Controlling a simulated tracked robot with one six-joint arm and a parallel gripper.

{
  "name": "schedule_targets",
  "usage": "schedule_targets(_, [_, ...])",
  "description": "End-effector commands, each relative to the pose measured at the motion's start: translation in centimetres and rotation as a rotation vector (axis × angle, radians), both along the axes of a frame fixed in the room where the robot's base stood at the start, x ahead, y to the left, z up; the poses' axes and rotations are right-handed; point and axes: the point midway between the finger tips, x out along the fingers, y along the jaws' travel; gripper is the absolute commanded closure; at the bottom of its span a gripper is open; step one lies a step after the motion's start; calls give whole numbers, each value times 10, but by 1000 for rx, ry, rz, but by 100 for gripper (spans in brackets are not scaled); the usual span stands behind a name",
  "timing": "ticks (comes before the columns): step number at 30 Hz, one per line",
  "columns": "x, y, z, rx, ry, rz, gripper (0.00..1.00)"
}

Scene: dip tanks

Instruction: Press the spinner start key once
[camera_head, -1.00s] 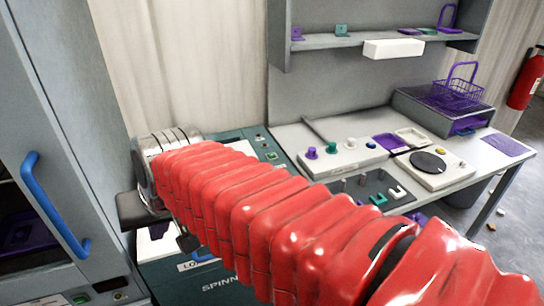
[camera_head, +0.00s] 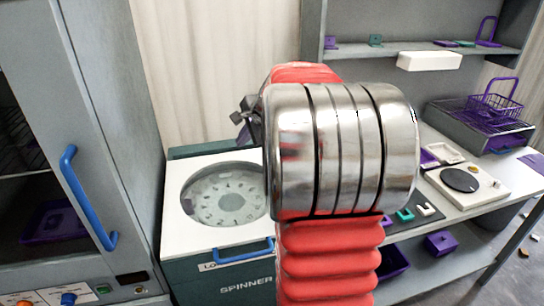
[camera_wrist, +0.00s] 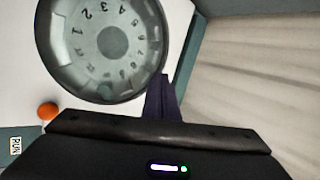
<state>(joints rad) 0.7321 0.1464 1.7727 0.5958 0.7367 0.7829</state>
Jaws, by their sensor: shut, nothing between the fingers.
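The spinner (camera_head: 200,265) is a teal box with a white top and a round glass lid, left of centre in the head view. The lid (camera_wrist: 102,50) also fills the upper left of the wrist view, with a numbered ring under it. An orange round knob or lamp (camera_wrist: 47,111) and a RUN label (camera_wrist: 16,147) are at its edge in the wrist view. I cannot pick out a start key for certain; my arm covers the spinner's right side in the head view. My gripper (camera_wrist: 163,84) is shut and empty, its dark fingers beside the lid's rim in the picture.
A cabinet with a blue handle (camera_head: 88,198) stands at the left. At the right are a bench with a round-plate device (camera_head: 466,184), a purple basket (camera_head: 495,106) and a shelf (camera_head: 390,53). A blue handle (camera_head: 243,251) is on the spinner's front.

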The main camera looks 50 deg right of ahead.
Motion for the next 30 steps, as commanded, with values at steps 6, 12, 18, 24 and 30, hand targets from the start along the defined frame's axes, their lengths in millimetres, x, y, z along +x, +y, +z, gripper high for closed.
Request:
schedule_targets(6, [-2, -103, -26, 152, -66, -280, 100])
schedule_targets(12, [-19, -191, -51, 281, -141, -518, 100])
schedule_targets(18, [-35, -240, -67, 356, -189, -653, 100])
schedule_targets(24, [-37, -247, -69, 368, -199, -675, 100])
schedule_targets(30, [-37, -246, -69, 366, -197, -672, 100])
